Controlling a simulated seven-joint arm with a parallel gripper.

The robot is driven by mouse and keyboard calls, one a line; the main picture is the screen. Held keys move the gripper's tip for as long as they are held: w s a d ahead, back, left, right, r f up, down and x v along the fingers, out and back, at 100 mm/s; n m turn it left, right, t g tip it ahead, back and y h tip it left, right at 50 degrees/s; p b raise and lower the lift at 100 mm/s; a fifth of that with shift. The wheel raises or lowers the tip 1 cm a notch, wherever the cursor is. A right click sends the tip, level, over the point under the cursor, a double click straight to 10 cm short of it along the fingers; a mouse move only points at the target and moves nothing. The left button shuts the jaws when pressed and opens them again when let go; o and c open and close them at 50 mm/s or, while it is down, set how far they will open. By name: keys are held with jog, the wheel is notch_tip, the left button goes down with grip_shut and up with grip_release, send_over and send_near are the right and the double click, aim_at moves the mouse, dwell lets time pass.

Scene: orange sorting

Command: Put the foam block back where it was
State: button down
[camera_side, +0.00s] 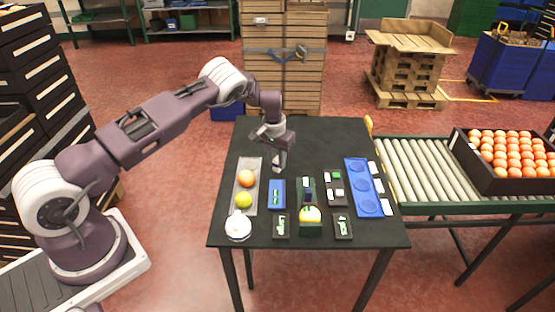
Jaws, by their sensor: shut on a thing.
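My gripper (279,163) is above the black table, left of its middle and behind the trays. It points down and is shut on a small pale piece (277,161), which looks like the foam block. The piece is mostly covered by the fingers, and I cannot tell whether it touches the table. A long grey tray (240,181) to the front left holds an orange (246,178) and a yellow-green fruit (243,200).
A white round item (238,226) sits at the front left. A small blue tray (277,184), dark boxes with green pieces and a blue tray with round recesses (363,187) fill the front and right. The table's back is clear. A conveyor (415,165) carries an orange-filled crate (465,160).

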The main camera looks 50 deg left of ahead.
jog(key=c, duration=0.8)
grip_release()
jog(key=shift+o, duration=0.2)
jog(key=shift+r, duration=3.95)
